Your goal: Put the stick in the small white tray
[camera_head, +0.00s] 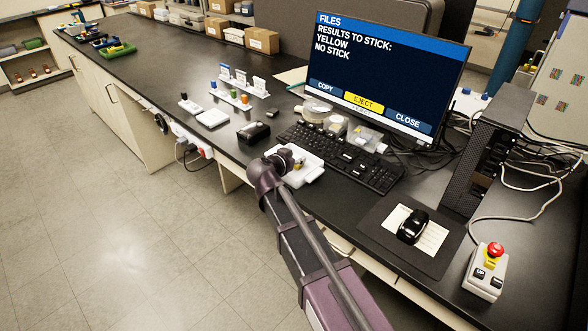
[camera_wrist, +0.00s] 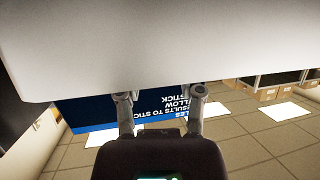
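The small white tray (camera_head: 212,118) lies on the dark bench, left of a black box. Behind it, a white rack (camera_head: 231,98) holds small pieces with blue, green and orange parts. A small white base with a dark upright piece (camera_head: 184,99) stands left of the tray. I cannot tell which of these is the stick. My gripper (camera_wrist: 159,96) shows two fingers apart in the wrist view, with nothing visible between them. A large pale surface covers the top of that view and may hide the fingertips. In the head view my arm's end is near the keyboard's left; the fingers are unclear there.
The monitor (camera_head: 385,75) reads "RESULTS TO STICK: YELLOW, NO STICK". A keyboard (camera_head: 340,158), black box (camera_head: 253,132), mouse (camera_head: 412,227), dark tower (camera_head: 487,150) and red-button box (camera_head: 487,271) crowd the bench. The bench left of the rack is largely clear.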

